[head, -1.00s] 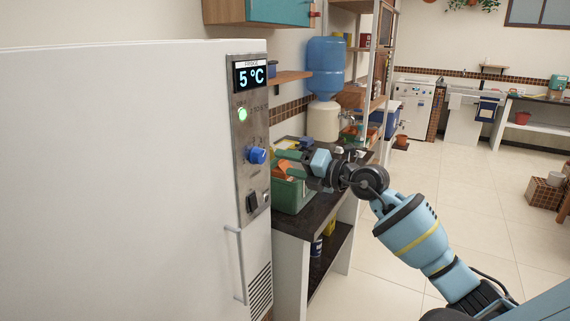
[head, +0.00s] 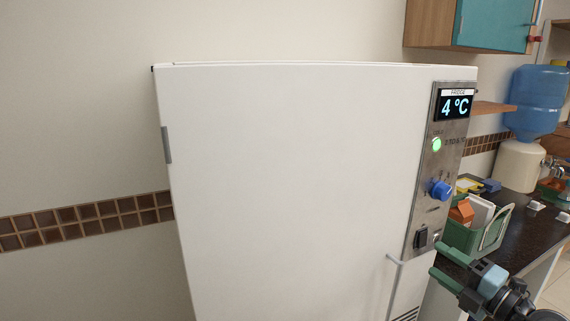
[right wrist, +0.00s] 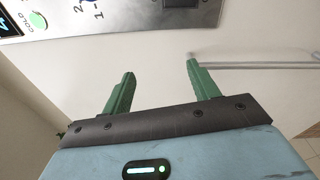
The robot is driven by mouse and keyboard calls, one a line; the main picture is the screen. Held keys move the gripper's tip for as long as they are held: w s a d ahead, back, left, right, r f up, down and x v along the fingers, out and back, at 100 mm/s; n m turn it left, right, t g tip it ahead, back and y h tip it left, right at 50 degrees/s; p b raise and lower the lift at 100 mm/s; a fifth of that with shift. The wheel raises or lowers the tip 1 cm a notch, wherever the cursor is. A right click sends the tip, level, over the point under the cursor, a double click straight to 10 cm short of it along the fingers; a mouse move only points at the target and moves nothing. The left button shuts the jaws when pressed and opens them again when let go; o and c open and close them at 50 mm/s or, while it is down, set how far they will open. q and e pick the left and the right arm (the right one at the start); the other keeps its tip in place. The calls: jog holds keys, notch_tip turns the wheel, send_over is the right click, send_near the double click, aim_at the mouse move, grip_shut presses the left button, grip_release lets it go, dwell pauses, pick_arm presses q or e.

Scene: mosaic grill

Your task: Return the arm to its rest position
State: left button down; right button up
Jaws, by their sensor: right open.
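My right gripper (head: 442,264) is at the lower right of the head view, in front of the fridge's right edge and below its control panel. In the right wrist view its two green fingers (right wrist: 158,84) stand apart with nothing between them. The white fridge (head: 290,180) fills the middle of the head view. Its panel (head: 424,190) has a display reading 4 °C, a lit green light (head: 437,144) and a blue knob (head: 440,189). The fridge handle (right wrist: 255,64) shows beyond the fingers in the right wrist view. My left gripper is not in view.
A dark counter (head: 530,235) right of the fridge holds a green crate (head: 462,238) with an orange carton (head: 462,211). A blue water jug (head: 537,100) stands behind. A teal wall cabinet (head: 495,24) hangs above.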

jog(key=s+a+f+m+h, duration=0.3)
jog(key=s+f+m, duration=0.6)
jog(key=f, duration=0.3)
jog(key=s+a+f+m+h, duration=0.4)
jog(key=s+f+m, duration=0.4)
jog(key=f, duration=0.5)
jog(key=s+a+f+m+g, duration=0.3)
jog(key=s+f, duration=0.3)
jog(key=s, duration=0.3)
jog(key=s+a+f+m+g, duration=0.3)
jog(key=s+f, duration=0.3)
jog(key=s, duration=0.4)
jog(key=shift+a+m+g, duration=0.3)
jog(key=shift+a+g, duration=0.4)
jog(key=shift+a, duration=0.05)
jog(key=shift+s, duration=0.1)
